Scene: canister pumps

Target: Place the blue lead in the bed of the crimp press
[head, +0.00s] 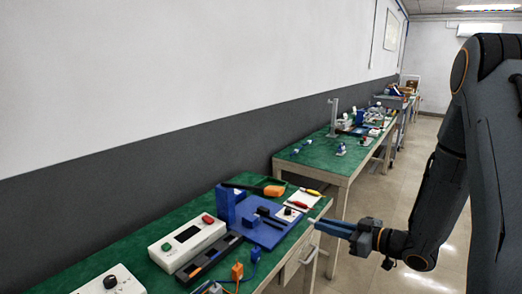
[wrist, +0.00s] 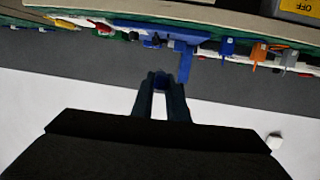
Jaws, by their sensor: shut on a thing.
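My gripper (head: 335,229) is out past the front edge of the bench, to the right of the crimp press. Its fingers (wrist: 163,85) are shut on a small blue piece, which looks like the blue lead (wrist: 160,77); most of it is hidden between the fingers. The crimp press (head: 262,232) has a blue base, dark blocks on top and a blue upright (head: 226,205) at its left. In the wrist view, the press (wrist: 190,38) appears upside down beyond the fingertips, apart from them.
A blue clip or plug (head: 255,256) and an orange one (head: 237,270) stand at the bench's front edge. A white control box (head: 188,241) and a dark tray (head: 210,258) lie left of the press. An orange-handled tool (head: 273,190) lies behind. Floor right of the bench is clear.

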